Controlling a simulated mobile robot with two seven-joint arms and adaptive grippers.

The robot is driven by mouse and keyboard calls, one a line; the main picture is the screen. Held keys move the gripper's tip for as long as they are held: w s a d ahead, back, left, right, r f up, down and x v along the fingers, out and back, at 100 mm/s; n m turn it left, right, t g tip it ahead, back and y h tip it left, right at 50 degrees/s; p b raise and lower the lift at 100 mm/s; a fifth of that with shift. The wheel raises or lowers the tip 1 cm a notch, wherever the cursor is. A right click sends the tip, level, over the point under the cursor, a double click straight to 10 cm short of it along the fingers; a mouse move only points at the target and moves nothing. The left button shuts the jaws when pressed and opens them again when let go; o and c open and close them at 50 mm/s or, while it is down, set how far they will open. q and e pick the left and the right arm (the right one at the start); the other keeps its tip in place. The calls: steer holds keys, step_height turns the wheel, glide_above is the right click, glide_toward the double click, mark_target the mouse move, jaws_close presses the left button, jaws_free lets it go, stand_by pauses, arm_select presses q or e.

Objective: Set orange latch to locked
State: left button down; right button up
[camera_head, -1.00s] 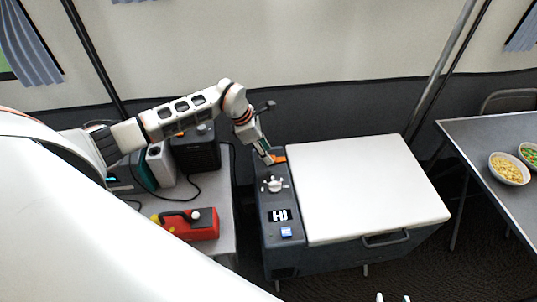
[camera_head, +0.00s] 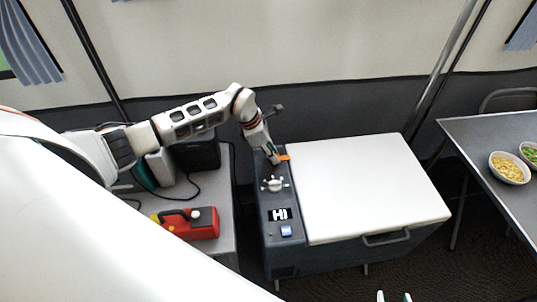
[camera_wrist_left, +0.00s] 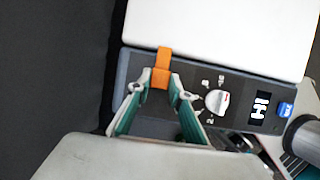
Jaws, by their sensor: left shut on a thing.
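The orange latch (camera_wrist_left: 162,65) shows in the left wrist view at the edge between the cooler's dark control panel (camera_wrist_left: 140,66) and its white lid (camera_wrist_left: 215,30). In the head view the latch (camera_head: 284,157) is a small orange piece at the lid's far left corner. My left gripper (camera_wrist_left: 160,84) is shut on the latch, with a fingertip on either side of its lower end. In the head view my left gripper (camera_head: 274,158) reaches down to the panel's far end. My right gripper (camera_head: 393,297) shows only as two separated fingertips at the bottom edge.
The panel has a white knob (camera_head: 274,184), a display reading HI (camera_head: 279,214) and a blue button (camera_head: 286,231). A table with bowls (camera_head: 508,168) is at right.

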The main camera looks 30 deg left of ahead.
arm_select(q)
steer(key=shift+w+d, duration=0.6)
steer(key=shift+d, duration=0.25)
steer(key=c, duration=1.8)
jaws_free()
steer(key=shift+w+d, duration=0.1)
steer(key=shift+r, duration=0.1)
steer(key=shift+a+r, duration=0.25)
steer(key=shift+r, duration=0.05)
steer(key=v, duration=1.1)
steer(key=shift+r, duration=0.15)
steer(key=shift+d, duration=0.1)
